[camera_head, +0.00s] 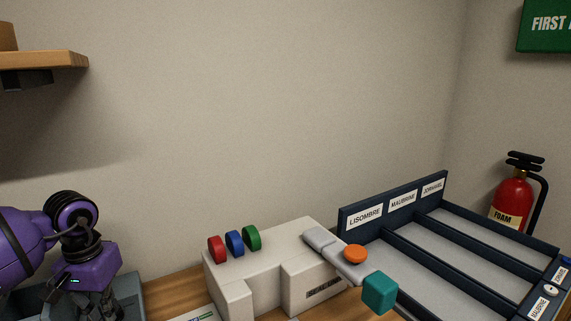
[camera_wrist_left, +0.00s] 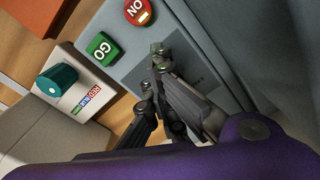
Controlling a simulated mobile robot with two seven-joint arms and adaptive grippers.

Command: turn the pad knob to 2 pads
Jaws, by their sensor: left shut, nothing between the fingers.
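No knob marked with a number of pads can be made out. A teal knob (camera_wrist_left: 57,80) sits on a white panel labelled with red, blue and green words, at the left of the left wrist view. My left gripper (camera_wrist_left: 153,68) is shut and empty, over the grey panel, to the right of the teal knob and apart from it. In the head view my left arm's purple wrist (camera_head: 88,272) is at lower left; its fingertips are not clear there. My right gripper is not in view.
A green GO button (camera_wrist_left: 103,48) and a red button (camera_wrist_left: 138,12) lie near my fingertips. The white machine (camera_head: 300,245) has red, blue and green discs, an orange knob (camera_head: 355,254) and a teal block (camera_head: 380,291). A dark blue labelled tray (camera_head: 393,203) stands right.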

